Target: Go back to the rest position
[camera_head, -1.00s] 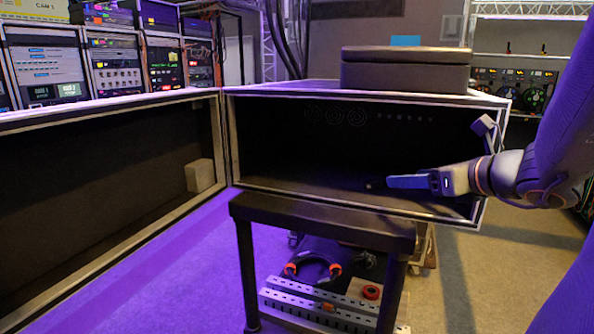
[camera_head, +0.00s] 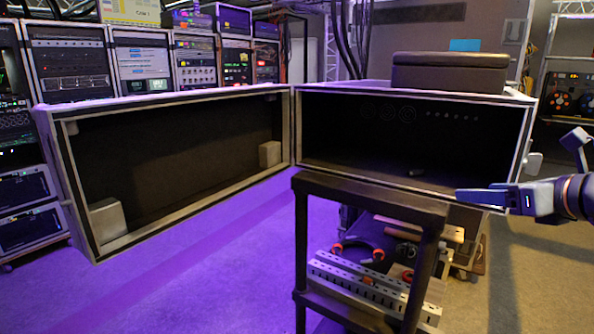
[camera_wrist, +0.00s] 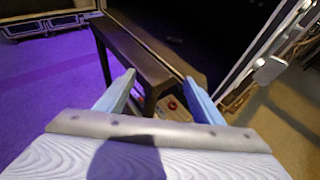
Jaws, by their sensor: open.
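My gripper (camera_head: 468,195) is at the right of the head view, in front of the lower right edge of an open black case (camera_head: 350,174). It is apart from everything I can make out and holds nothing. In the wrist view my gripper (camera_wrist: 160,82) shows two blue fingers spread wide, with nothing between them. A small grey object (camera_head: 416,172) lies on the dark floor of the case, left of and beyond my fingertips; it is too small to tell what it is.
A dark box (camera_head: 450,75) lies on top. Perforated rails (camera_head: 360,285) lie under the stand. Equipment racks (camera_head: 70,65) line the back left. Floor is clear at front left.

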